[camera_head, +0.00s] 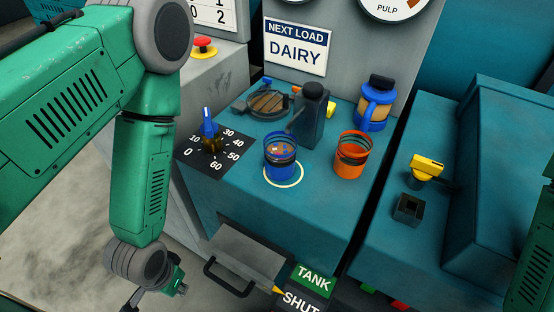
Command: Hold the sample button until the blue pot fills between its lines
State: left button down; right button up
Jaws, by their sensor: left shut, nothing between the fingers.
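The blue pot (281,170) stands upright inside a pale ring on the teal bench top, in front of a black spout unit (311,115). Dark lines run around its upper part and something brownish shows inside; I cannot tell the exact level against the lines. I cannot make out which part is the sample button. My left gripper (132,301) is at the bottom edge, low beside the bench, partly cut off. It is shut and empty, well apart from the pot. My right gripper is out of view.
An orange pot (351,157) stands right of the blue one, and a lidded blue jug (375,104) behind. A blue-handled dial (209,127) is at left, a red button (204,47) behind it. A grey drawer (240,258) with a handle juts from the front. A yellow lever (427,166) is right.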

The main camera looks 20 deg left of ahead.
pick_arm(q)
jog(key=shift+f+b, duration=0.3)
jog(key=shift+f, duration=0.35)
jog(key=shift+a+r, duration=0.1)
dwell(5.6)
notch_tip(320, 180, up, 6)
jog(key=p, duration=0.6)
jog(key=shift+w+d, duration=0.35)
jog(key=shift+a, duration=0.2)
